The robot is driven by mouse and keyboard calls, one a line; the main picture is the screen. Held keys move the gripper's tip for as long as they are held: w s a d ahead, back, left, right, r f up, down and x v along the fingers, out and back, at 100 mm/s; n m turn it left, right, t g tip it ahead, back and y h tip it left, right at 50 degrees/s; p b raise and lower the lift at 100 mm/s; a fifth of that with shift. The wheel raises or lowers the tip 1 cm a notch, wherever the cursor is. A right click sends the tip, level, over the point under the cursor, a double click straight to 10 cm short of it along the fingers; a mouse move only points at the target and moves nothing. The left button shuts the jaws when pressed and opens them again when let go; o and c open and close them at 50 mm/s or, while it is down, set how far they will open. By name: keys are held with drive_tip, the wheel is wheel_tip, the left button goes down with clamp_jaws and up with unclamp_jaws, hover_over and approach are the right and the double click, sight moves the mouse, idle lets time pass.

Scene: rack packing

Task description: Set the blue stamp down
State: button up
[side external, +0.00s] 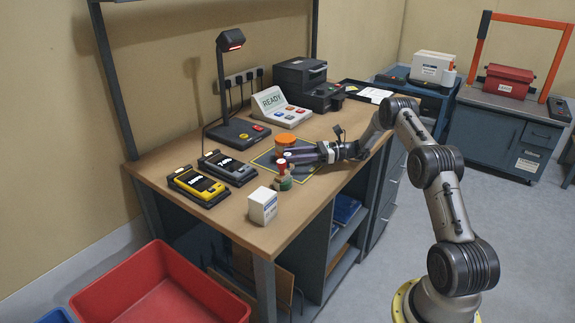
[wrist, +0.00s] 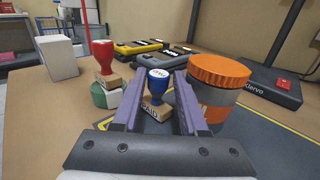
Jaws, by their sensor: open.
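The blue stamp (wrist: 157,78) has a blue knob and a wooden base with dark lettering. In the wrist view it sits between the two purple fingers of my gripper (wrist: 159,84). The fingers are apart, with a small gap visible on either side of the knob. I cannot tell whether its base rests flat on the surface. In the side view my gripper (side external: 303,156) is low over the mat (side external: 262,160), and I cannot make out the blue stamp there.
A jar with an orange lid (wrist: 220,70) stands close on the right. A white box (side external: 263,206) and two handheld devices (side external: 198,186) are on the bench. A red bin (side external: 160,295) is below.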

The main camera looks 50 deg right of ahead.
drive_tip(key=x, duration=0.5)
drive_tip(key=shift+a+f, duration=0.15)
drive_tip(key=shift+c, duration=0.3)
clamp_jaws()
